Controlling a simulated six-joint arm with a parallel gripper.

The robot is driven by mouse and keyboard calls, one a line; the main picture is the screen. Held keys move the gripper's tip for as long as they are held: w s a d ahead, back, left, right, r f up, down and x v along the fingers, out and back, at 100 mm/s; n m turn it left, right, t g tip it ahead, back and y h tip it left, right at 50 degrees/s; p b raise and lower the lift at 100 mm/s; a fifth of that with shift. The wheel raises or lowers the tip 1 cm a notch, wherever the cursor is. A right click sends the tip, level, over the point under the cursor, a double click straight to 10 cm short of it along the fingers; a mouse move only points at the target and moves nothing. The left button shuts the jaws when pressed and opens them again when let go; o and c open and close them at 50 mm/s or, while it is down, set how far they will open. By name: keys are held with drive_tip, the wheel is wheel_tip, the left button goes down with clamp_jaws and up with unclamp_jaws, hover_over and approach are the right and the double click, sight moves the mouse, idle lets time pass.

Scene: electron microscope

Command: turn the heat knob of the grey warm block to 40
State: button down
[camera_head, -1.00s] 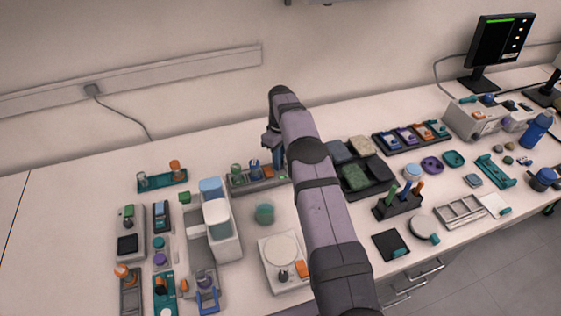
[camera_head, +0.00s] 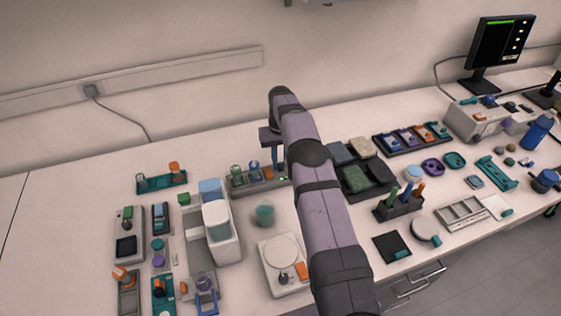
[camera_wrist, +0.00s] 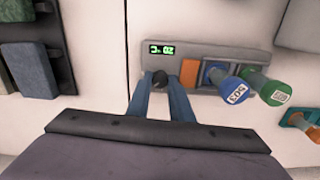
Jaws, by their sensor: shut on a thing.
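The grey warm block (camera_wrist: 222,53) lies across the top of the wrist view. Its green lit display (camera_wrist: 160,50) appears upside down and seems to read 20 °C. The dark round heat knob (camera_wrist: 159,79) is below the display in that view. My gripper (camera_wrist: 160,86) has its two blue fingers on either side of the knob, shut on it. An orange part (camera_wrist: 189,72), a blue-capped vial (camera_wrist: 228,86) and a green-capped vial (camera_wrist: 266,87) are at the block. In the head view the block (camera_head: 243,184) is partly hidden by my arm.
A teal-and-orange item (camera_wrist: 301,121) lies to the right in the wrist view.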

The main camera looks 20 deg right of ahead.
sight(280, 164)
drive_tip(key=shift+r, duration=0.1)
idle(0.3)
drive_tip(key=c, duration=1.8)
unclamp_jaws()
drive_tip(key=shift+c, duration=0.2)
wheel_tip(280, 164, up, 7)
drive_tip(key=shift+r+b, duration=0.1)
drive_tip(key=shift+b, duration=0.4)
drive_tip(key=shift+r, duration=0.15)
